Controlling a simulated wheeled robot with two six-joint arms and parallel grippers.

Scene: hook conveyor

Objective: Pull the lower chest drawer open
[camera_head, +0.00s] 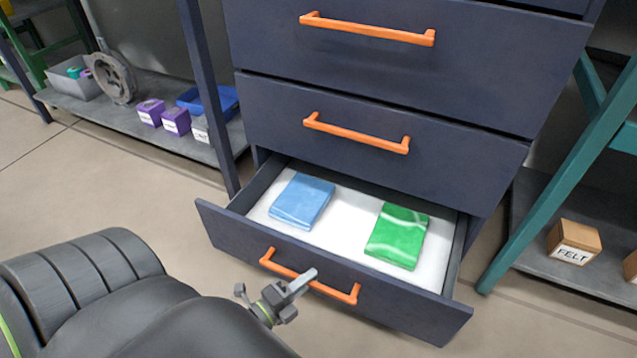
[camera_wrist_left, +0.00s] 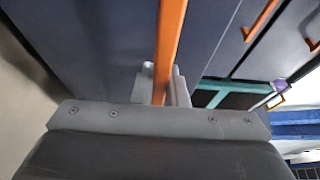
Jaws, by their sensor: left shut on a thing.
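The lower chest drawer (camera_head: 430,308) is dark blue and stands pulled out from the chest, its inside in view. Its orange handle (camera_head: 345,294) runs across the front. My left gripper (camera_head: 296,284) is shut on this handle near its middle. In the left wrist view the orange handle (camera_wrist_left: 170,40) passes between the two fingers of my left gripper (camera_wrist_left: 160,85). A blue folded cloth (camera_head: 302,201) and a green folded cloth (camera_head: 398,236) lie on the drawer's white bottom. My right gripper is not in view.
Two shut drawers with orange handles (camera_head: 357,132) are above. A shelf at left holds purple boxes (camera_head: 176,121), a blue bin (camera_head: 222,102) and a grey wheel (camera_head: 112,78). At right, a teal-framed rack holds a box marked FELT (camera_head: 573,242). Floor at left is clear.

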